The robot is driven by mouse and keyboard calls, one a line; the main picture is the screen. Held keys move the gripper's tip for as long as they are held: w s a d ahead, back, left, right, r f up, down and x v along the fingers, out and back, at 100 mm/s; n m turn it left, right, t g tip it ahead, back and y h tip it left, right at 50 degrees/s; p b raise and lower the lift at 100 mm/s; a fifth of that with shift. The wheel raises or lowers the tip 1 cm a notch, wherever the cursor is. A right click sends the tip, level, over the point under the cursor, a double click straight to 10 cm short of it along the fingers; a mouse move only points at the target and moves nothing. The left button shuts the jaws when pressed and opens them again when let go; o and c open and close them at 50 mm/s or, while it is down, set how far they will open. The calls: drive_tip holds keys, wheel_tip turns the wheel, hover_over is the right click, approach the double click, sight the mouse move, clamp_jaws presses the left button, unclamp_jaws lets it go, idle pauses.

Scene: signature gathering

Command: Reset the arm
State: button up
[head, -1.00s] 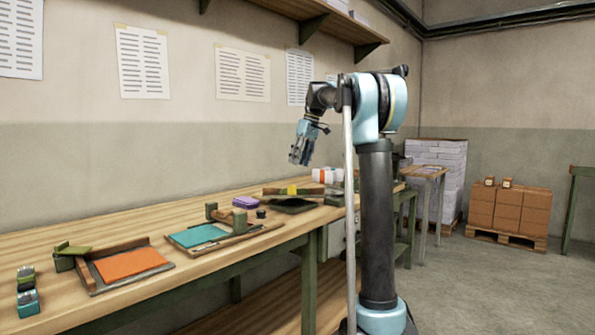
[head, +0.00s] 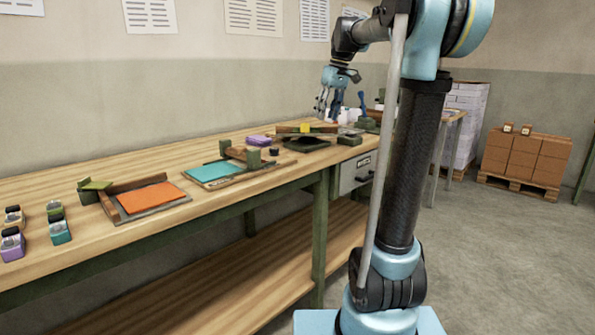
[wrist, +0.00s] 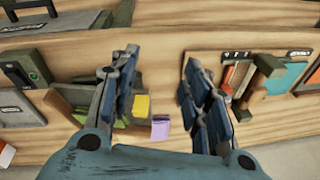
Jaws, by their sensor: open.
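My gripper (head: 335,98) is open and empty, held above the far part of the long wooden workbench (head: 50,190). Its fingers point down.
On the bench are an orange sheet (head: 150,199) in a tray, a teal sheet (head: 208,171) on a board, the purple block (head: 258,140), and several small stampers at the near left. A drawer (head: 354,173) hangs below. Brown boxes (head: 520,160) stand on a pallet; floor between is clear.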

drive_tip(key=s+d+f+m+h, duration=0.1)
drive_tip(key=s+d+f+m, duration=0.2)
drive_tip(key=s+f, duration=1.3)
drive_tip(key=s+d+f+m+t+h, duration=0.1)
drive_tip(key=s+d+f+m, duration=0.2)
drive_tip(key=s+f, duration=1.3)
drive_tip(key=shift+s+d, duration=0.3)
drive_tip(key=shift+d, duration=0.8)
drive_tip(key=shift+s+f, duration=0.2)
drive_tip(key=shift+f, duration=0.15)
drive_tip(key=shift+c, duration=1.2)
drive_tip(key=shift+d, duration=0.15)
